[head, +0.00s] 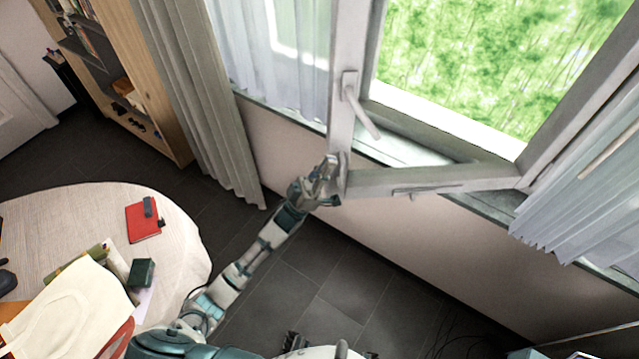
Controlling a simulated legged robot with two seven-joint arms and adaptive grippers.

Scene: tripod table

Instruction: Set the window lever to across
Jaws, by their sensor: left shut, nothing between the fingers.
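The window lever (362,114) is a pale grey handle on the upright edge of a window sash (342,128). Its base is at the top, and its grip slants down and to the right. The sash stands swung open into the room. My left gripper (331,168) is shut and empty. It is at the lower corner of the sash, below the lever and apart from it. Whether its fingers touch the sash cannot be told.
A round table (183,262) at lower left holds a red notebook (143,222), a cream bag (70,310) and other items. Curtains (200,100) hang beside the window. A bookshelf (150,75) stands at upper left. The dark floor (310,285) below the window is mostly clear.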

